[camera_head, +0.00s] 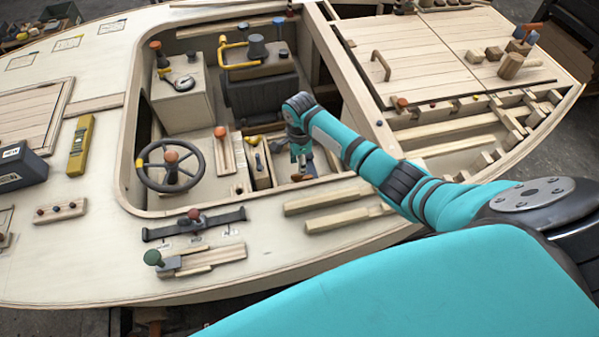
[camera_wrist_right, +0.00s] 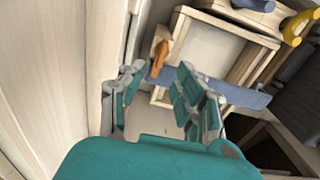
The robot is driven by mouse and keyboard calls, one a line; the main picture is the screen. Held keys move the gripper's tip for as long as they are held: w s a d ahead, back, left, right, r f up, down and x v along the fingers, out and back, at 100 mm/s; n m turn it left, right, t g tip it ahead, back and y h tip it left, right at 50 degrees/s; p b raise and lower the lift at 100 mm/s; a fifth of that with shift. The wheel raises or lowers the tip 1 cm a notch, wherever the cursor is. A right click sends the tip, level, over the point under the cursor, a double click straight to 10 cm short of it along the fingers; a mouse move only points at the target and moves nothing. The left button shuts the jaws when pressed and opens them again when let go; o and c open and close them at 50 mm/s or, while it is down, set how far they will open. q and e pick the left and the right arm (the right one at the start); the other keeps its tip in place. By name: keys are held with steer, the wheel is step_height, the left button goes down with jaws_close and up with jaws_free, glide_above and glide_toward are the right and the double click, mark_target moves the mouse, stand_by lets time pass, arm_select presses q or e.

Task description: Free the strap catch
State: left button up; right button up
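An orange catch lever (camera_wrist_right: 160,58) on a small wooden block shows in the right wrist view, just beyond my fingertips. A blue-grey strap (camera_wrist_right: 232,92) runs from near it across an open wooden frame (camera_wrist_right: 258,55). My right gripper (camera_wrist_right: 160,82) is open, its teal fingers on either side of the lever's line, with a visible gap between them. I cannot tell whether a fingertip touches the strap. In the head view my right gripper (camera_head: 299,156) reaches down into the cockpit opening, above a small orange-brown part (camera_head: 303,177). My left gripper is not in view.
A yellow-handled dark unit (camera_head: 262,90) is behind. A pale wall (camera_wrist_right: 50,70) rises close to the left in the wrist view.

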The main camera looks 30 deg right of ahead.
mark_target(302, 176)
step_height(302, 176, down, 4)
steer(key=shift+w+f, duration=0.1)
steer(key=shift+f, duration=0.15)
steer(key=shift+f+b, duration=0.3)
steer(key=shift+f, duration=0.2)
steer(key=c, duration=0.6)
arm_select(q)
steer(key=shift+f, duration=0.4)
arm_select(e)
jaws_close()
